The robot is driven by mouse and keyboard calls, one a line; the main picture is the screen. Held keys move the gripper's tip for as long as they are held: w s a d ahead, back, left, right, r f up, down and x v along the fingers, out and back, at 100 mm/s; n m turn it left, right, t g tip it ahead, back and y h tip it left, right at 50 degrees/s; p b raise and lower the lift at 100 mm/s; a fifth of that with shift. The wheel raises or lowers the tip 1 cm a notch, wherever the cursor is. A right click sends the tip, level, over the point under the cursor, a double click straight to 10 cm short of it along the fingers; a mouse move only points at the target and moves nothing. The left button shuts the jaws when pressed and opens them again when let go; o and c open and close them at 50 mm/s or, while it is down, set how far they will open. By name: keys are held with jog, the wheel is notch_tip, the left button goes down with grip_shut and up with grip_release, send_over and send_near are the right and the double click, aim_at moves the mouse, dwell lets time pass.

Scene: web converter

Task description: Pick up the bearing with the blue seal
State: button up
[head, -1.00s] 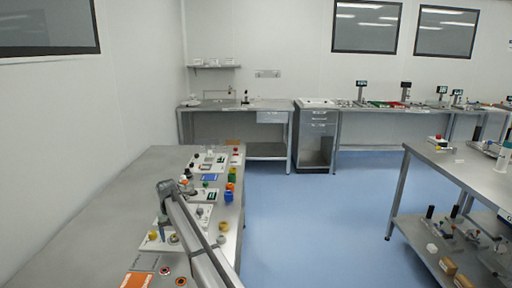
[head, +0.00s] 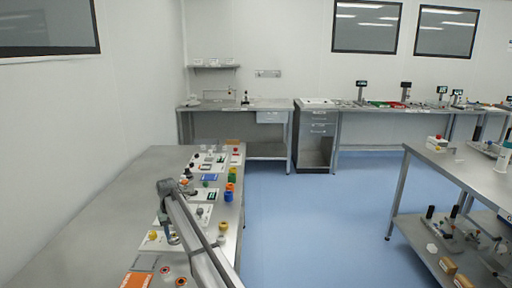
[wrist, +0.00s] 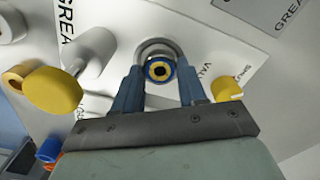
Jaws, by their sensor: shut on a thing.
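The bearing with the blue seal (wrist: 160,69) shows in the wrist view as a grey outer ring with a blue ring inside it, then a yellow ring and a dark centre. My gripper (wrist: 160,80) has its two blue fingers on either side of this bearing and is shut on it. In the head view my gripper (head: 170,237) is low over the white board (head: 153,244) on the left bench. The bearing is too small and covered to make out there. I cannot tell whether it is clear of the board.
In the wrist view, a yellow-capped piece (wrist: 52,90) and a grey cylinder (wrist: 93,48) stand left of my gripper; a yellow piece (wrist: 227,84) is close at right. Blue (head: 229,197) and orange cups line the right edge.

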jog(key=shift+r, duration=2.75)
